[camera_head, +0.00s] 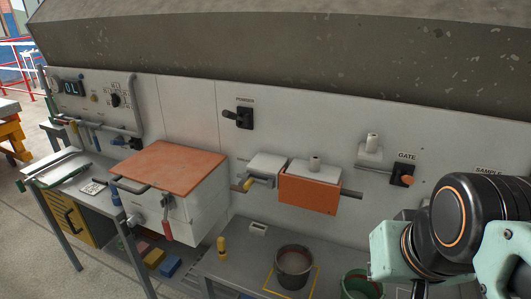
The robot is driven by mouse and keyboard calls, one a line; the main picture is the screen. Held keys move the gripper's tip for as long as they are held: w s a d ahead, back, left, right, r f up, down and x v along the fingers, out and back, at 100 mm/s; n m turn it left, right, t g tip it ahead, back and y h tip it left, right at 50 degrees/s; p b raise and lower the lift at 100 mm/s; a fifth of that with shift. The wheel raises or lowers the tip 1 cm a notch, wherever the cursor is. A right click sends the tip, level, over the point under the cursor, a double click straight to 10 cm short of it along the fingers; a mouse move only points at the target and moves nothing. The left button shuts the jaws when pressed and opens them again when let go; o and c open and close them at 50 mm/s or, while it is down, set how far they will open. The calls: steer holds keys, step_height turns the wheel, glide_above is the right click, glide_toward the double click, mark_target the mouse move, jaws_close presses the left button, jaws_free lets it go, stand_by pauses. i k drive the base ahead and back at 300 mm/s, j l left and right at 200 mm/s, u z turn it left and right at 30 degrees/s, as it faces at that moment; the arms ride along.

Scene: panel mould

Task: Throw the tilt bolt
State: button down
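No part is legibly marked as the tilt bolt, so I cannot tell for sure which one it is. A metal bolt-like bar with a yellow-orange knob (243,185) sticks out on the left of a small grey block (267,165) on the white wall panel. An orange box (309,191) is beside it on the right, with a grey rod (351,194) protruding from its right side. My arm is at the lower right, in front of the panel. My gripper's fingers are not in view.
An orange-topped white cabinet (175,167) with handles juts out at left centre. A dark pot (294,265) and a green bucket (360,284) stand below. A large grey hood overhangs above.

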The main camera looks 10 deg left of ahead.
mark_target(251, 180)
steer(key=u, duration=1.25)
steer(key=k+l+u, duration=0.25)
steer(key=k+l, duration=0.15)
steer(key=l, duration=0.2)
steer(key=k+l, duration=0.3)
steer(key=l, duration=0.15)
steer(key=k+l, duration=0.3)
steer(key=l, duration=0.15)
